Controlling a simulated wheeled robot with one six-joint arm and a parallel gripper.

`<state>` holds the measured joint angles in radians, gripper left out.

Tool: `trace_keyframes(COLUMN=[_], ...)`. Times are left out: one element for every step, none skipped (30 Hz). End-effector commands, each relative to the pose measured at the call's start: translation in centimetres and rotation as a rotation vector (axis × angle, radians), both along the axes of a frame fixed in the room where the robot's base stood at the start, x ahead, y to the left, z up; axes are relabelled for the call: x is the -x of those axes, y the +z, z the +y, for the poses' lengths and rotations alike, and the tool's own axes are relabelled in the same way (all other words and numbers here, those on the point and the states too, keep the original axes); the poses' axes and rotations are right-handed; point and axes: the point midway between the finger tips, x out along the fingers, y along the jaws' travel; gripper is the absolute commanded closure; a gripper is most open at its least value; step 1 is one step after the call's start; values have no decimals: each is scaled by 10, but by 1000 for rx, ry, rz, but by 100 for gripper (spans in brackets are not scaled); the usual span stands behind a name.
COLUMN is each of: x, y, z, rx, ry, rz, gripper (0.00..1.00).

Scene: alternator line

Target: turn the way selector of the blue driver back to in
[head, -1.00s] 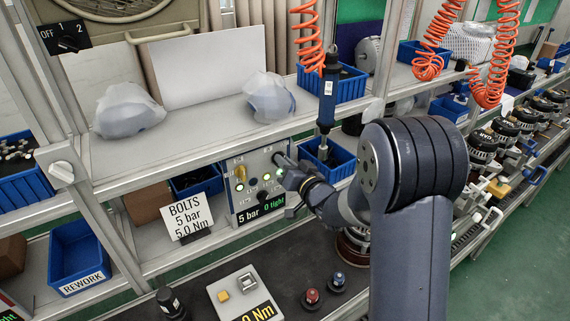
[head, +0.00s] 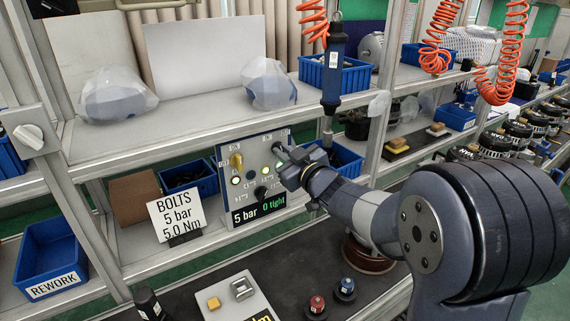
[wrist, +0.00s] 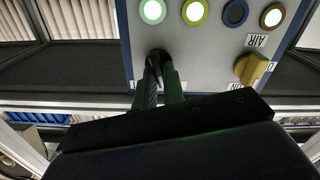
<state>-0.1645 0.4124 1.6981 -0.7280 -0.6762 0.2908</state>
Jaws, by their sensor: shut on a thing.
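The blue driver (head: 334,65) hangs upright on an orange coiled hose, right of the control panel (head: 229,206). The panel has a yellow knob (head: 236,160) at upper left, a row of round lights, a lower black knob (head: 261,193) and a display reading "5 bar 0 tight". My gripper (head: 281,153) is at the panel's upper right. In the wrist view my gripper (wrist: 163,75) is shut on a small black selector knob (wrist: 157,53), which its fingers partly hide. The knob's direction and its label cannot be read clearly.
A "BOLTS 5 bar 5.0 Nm" card (head: 176,216) stands left of the panel. A blue bin (head: 346,157) sits close behind my wrist at right. The shelf edge (head: 200,145) runs above the panel. Red and blue buttons (head: 317,304) stand on the dark bench below.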

Motion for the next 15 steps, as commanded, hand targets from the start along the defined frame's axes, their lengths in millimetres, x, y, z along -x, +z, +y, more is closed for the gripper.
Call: trace_keyframes(x=[0, 0, 0, 0, 1, 0, 0, 0, 0, 0, 0, 0, 1, 1, 1], y=[-3, -3, -3, -2, -2, -2, -2, -2, -1, -1, -1, -1, -1, -1, 0], z=[0, 0, 1, 1, 1, 1, 1, 1, 1, 1, 1, 1, 1, 1, 1], rx=[26, 41, 63, 77, 89, 106, 116, 126, 137, 146, 153, 161, 166, 171, 176], ry=[0, 0, 1, 1, 1, 1, 1, 0, 1, 1, 1, 1, 0, 0, 0], rz=[-21, -32, -45, -54, -63, -74, -80, -87, -95, -101, -106, -111, -113, -117, -120], gripper=[100, 100, 100, 100, 100, 100, 100, 100, 100, 100, 100, 100, 100, 100, 100])
